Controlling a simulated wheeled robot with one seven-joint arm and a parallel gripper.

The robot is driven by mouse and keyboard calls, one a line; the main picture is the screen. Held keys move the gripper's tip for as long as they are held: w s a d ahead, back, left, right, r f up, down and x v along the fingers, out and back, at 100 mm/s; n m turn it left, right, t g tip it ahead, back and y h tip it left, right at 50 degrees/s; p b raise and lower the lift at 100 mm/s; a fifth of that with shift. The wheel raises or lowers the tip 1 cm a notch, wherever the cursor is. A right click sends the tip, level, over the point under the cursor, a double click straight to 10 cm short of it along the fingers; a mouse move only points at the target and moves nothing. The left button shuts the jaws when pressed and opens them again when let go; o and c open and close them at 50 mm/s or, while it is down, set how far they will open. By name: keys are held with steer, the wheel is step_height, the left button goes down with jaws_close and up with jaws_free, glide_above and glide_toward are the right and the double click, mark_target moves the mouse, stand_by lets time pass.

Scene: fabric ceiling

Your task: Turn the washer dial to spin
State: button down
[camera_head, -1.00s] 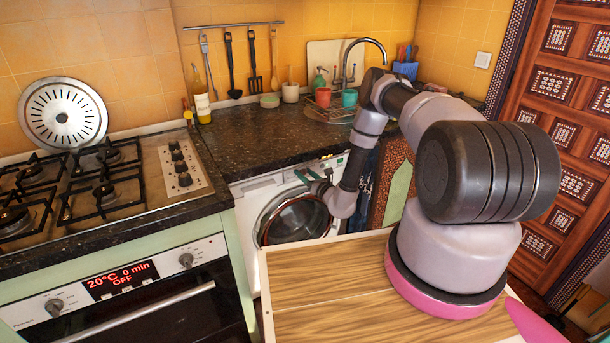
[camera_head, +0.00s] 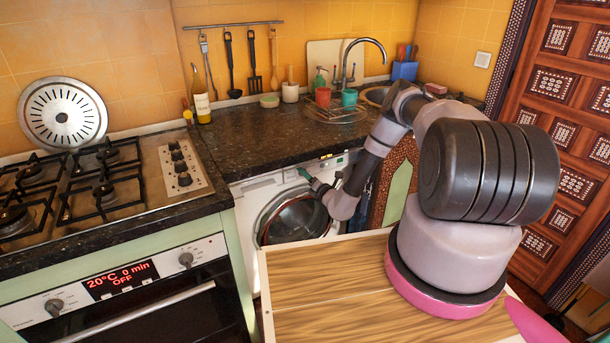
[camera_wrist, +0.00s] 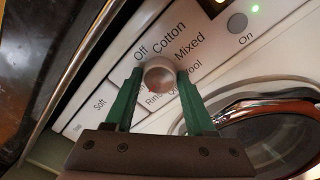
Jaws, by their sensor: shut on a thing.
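The white washer (camera_head: 250,205) stands under the counter in the head view, with its panel above a round door. In the wrist view its silver dial (camera_wrist: 160,75) sits on the panel, ringed by the labels Off, Cotton, Mixed, Wool and a partly covered Rinse. No Spin label is readable; the fingers hide part of the ring. My gripper (camera_wrist: 159,80) is shut on the dial, one green finger on each side. The gripper also shows in the head view (camera_head: 308,177), at the panel.
The On button (camera_wrist: 237,22) and a green light lie right of the dial. The dark counter (camera_head: 255,140) overhangs the panel. The washer door (camera_wrist: 270,140) is below right. The stove and oven (camera_head: 130,290) stand at left. A wooden top (camera_head: 320,300) lies in front.

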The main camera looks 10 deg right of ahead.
steer(key=shift+f+m, duration=0.1)
steer(key=shift+m, duration=0.5)
steer(key=shift+s, duration=0.1)
steer(key=shift+c, duration=1.2)
jaws_free()
steer(key=v, duration=1)
steer(key=shift+s+d, duration=0.15)
steer(key=shift+s, duration=0.2)
